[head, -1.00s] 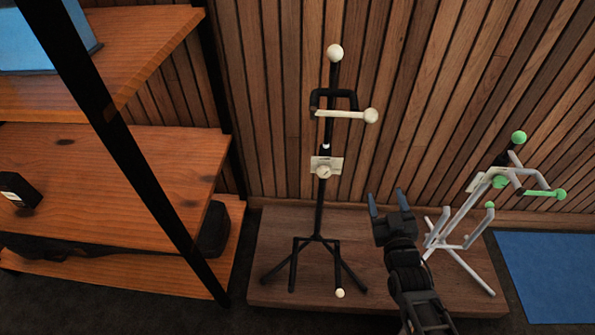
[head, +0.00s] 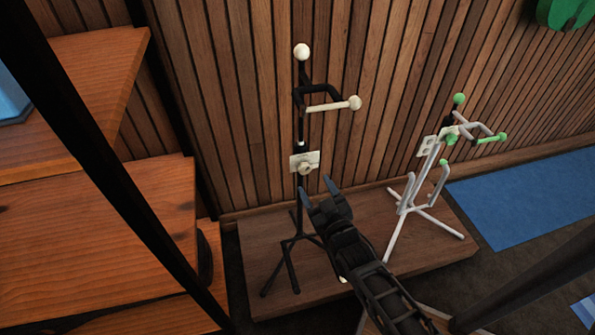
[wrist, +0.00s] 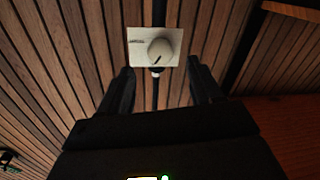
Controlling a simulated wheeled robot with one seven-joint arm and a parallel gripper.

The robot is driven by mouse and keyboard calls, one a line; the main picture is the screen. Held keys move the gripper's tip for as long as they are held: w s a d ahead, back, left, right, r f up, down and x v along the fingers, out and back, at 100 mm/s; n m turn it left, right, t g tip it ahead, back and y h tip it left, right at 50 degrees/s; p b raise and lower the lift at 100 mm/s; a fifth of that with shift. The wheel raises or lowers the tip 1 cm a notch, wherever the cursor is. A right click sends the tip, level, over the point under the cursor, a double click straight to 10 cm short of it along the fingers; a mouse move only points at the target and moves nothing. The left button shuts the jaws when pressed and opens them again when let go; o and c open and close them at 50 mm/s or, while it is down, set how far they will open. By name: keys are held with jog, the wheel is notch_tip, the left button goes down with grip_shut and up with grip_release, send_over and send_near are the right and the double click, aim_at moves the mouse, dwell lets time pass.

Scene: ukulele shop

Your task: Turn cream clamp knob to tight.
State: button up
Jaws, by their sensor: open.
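The cream clamp knob (head: 304,169) sits on a pale plate (head: 311,157) on the post of the black stand (head: 299,125) with cream ball tips. In the wrist view the knob (wrist: 160,50) shows between and beyond my two fingers, with a dark pointer line angled to its lower left. Small marking on the plate's left (wrist: 137,41) is too small to read. My gripper (head: 318,188) is open and empty, just below and right of the knob in the head view. It appears apart from the knob.
A white stand with green tips (head: 431,165) stands to the right on the same wooden platform (head: 345,260). Wooden shelves (head: 90,230) with a black upright are at the left. A slatted wall (head: 230,100) is behind. A blue mat (head: 530,195) lies at the right.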

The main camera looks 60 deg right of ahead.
aim_at(305, 171)
jog(key=x, duration=0.7)
jog(key=shift+w+d+b, duration=0.15)
jog(key=shift+w+b, duration=0.05)
jog(key=shift+b, duration=0.2)
jog(key=c, duration=1)
jog(key=m, duration=0.2)
jog(key=shift+m+b, duration=0.4)
jog(key=shift+m+h+b, duration=0.3)
jog(key=shift+m+b, duration=0.05)
jog(key=shift+m, duration=1.35)
